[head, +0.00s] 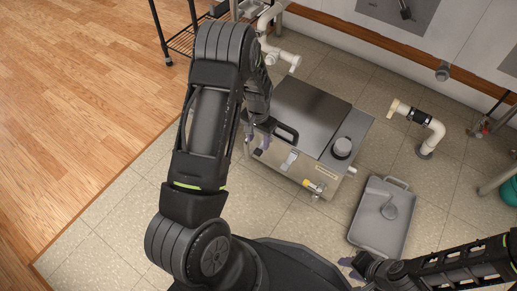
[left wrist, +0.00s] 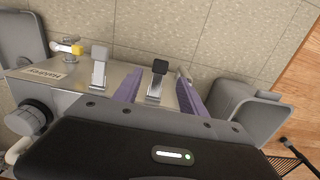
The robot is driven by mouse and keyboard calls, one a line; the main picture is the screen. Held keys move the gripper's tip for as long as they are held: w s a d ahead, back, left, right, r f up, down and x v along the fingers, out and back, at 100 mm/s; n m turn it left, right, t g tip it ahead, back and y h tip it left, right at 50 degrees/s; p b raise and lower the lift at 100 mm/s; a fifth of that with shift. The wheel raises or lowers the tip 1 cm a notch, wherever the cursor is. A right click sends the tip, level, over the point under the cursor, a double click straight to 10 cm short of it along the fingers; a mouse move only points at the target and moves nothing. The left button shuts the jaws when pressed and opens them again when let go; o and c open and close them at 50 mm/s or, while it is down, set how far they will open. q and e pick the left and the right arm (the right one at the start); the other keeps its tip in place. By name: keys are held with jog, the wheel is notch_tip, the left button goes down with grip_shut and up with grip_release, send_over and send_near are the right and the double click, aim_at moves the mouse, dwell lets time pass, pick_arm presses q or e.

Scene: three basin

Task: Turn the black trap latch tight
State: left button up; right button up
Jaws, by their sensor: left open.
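The metal trap box (head: 313,110) stands on the tiled floor in the middle of the head view. The black-tipped trap latch (left wrist: 160,68) shows on its front edge in the left wrist view. My left gripper (head: 257,138) is at the box's front left edge. In the left wrist view its two purple fingers are apart, one on each side of the black latch; I cannot tell whether they touch it. A light grey latch (left wrist: 99,65) sits beside the black one and also shows in the head view (head: 290,160). My right gripper (head: 350,267) is low at the right, away from the box.
A grey tray (head: 382,232) lies right of the box. A yellow-handled valve (head: 314,186) juts from the box's front. A beige pipe elbow (head: 422,122) stands at the right, and a black rack (head: 183,40) at the back left.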

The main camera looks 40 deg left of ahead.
aim_at(258, 150)
pick_arm(q)
notch_tip(258, 150, down, 6)
jog(key=shift+r+b, duration=0.1)
jog(key=shift+b, duration=0.8)
jog(key=shift+c, duration=0.4)
grip_shut()
dwell(0.3)
